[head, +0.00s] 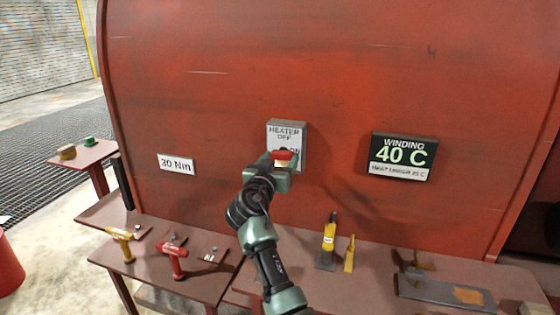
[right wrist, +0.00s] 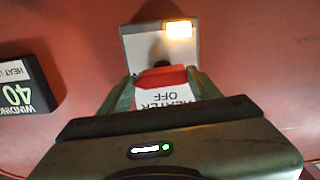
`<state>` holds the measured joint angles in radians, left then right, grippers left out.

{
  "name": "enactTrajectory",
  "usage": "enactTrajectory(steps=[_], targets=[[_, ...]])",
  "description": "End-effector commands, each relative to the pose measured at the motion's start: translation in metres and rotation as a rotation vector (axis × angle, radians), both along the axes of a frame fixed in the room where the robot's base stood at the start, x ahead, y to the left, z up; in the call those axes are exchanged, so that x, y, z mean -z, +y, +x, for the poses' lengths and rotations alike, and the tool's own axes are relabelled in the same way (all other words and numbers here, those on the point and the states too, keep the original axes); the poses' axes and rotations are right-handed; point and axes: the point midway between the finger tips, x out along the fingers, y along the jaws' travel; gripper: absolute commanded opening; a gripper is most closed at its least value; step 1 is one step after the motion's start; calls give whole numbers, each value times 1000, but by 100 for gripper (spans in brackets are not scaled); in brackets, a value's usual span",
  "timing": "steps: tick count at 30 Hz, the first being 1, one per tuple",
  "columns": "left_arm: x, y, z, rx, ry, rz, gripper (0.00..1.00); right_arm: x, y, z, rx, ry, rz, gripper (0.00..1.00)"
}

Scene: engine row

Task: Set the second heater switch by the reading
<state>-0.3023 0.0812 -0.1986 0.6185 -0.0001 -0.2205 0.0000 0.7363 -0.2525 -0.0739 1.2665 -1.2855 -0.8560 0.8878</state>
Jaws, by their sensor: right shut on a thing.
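The heater switch box (head: 287,129) is a pale plate on the red engine casing, lettered HEATER and OFF, with ON partly covered. My right gripper (head: 280,166) is in front of its lower part, shut on the red switch handle (head: 283,155). In the right wrist view the red handle (right wrist: 160,78) sits between the two fingers, and a lamp (right wrist: 180,30) glows on the box. My gripper hides the lever's base, so its setting cannot be told.
A 30 Nm sign (head: 177,164) is on the casing at left. The casing between switch and display is clear.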

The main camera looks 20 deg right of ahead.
Motion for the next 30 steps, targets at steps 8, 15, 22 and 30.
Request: enactTrajectory(steps=[8,15,22,30], targets=[[4,-3,3,-1,-5,-4,52,-1,0,0,-1,108,-163,22],[2,-3,4,0,-5,-4,52,-3,0,1,-1,236,-352,22],[-4,-3,4,0,-6,-4,52,-5,0,1,1,359,-535,22],[-16,-3,4,1,-5,-4,52,-7,1,1,1,502,-747,22]])
